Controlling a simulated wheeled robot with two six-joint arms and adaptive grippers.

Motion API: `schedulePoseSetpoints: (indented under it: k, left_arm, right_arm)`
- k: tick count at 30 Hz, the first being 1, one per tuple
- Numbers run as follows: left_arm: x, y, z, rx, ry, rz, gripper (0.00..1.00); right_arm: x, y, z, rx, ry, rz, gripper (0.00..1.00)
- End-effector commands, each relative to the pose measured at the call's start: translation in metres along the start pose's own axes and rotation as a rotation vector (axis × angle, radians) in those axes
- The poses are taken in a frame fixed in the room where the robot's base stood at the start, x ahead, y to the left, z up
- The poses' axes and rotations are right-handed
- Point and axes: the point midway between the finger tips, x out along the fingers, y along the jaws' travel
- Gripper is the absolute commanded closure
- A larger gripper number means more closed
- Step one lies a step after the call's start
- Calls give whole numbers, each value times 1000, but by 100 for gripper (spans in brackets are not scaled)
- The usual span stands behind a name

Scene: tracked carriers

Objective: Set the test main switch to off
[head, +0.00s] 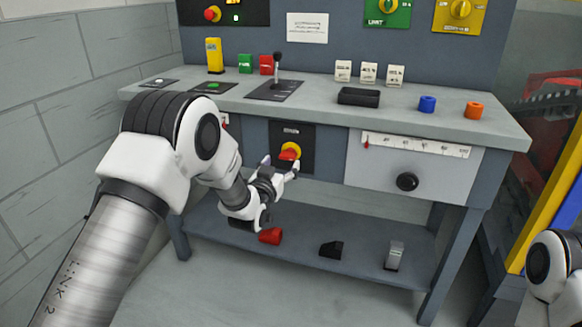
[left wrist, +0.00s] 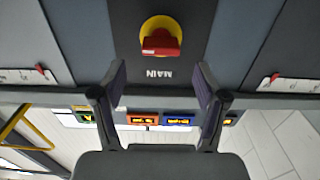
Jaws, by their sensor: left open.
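The main switch (head: 290,151) is a red handle on a yellow disc, on a black plate on the bench front. In the left wrist view the switch (left wrist: 160,38) sits at top centre, its red handle lying roughly crosswise. An upside-down label there reads MAIN. My left gripper (head: 279,165) is just in front of and slightly below the switch in the head view. In the left wrist view my left gripper (left wrist: 160,82) has its two fingers spread with nothing between them, and the handle is beyond the tips. My right gripper is out of view.
Right of the switch is a white panel with a black knob (head: 407,181). The lower shelf (head: 300,250) holds a few loose parts.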

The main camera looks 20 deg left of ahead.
Motion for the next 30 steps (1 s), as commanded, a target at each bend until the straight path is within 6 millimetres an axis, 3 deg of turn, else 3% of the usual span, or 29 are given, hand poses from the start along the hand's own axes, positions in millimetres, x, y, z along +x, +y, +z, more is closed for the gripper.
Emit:
schedulePoseSetpoints:
  k: [4,9,17,22,23,30]
  left_arm:
    - [30,0,3,0,2,0,27]
    - [53,0,2,0,-1,0,27]
    - [57,0,1,0,-3,0,27]
    - [57,0,1,0,-3,0,84]
    - [57,0,1,0,-3,0,87]
    - [56,0,1,-6,-3,0,87]
  right_arm:
    - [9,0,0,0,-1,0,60]
    - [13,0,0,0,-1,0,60]
    - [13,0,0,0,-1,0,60]
    - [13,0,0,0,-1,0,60]
    - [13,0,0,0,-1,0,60]
    - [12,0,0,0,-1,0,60]
